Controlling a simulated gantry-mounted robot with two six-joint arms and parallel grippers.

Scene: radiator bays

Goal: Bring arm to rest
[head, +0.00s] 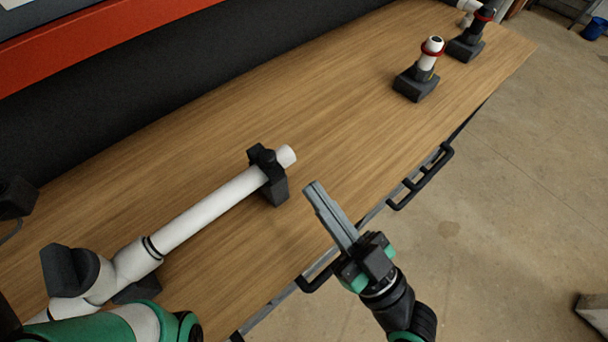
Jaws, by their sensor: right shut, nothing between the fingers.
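My right gripper (331,217) is shut and empty. Its long grey fingers point up and to the left over the front edge of the wooden bench (210,130). It is apart from the white pipe (212,208), to the right of the black clamp block (267,174) that supports the pipe's upper end. Part of a green and white arm of mine shows at the lower left; my left gripper cannot be seen.
Black handles (421,178) stick out along the bench's front edge. A black-based fitting with a red ring (418,80) stands at the far right, with another (467,44) behind it. The middle of the bench top is clear. A concrete floor (510,200) lies to the right.

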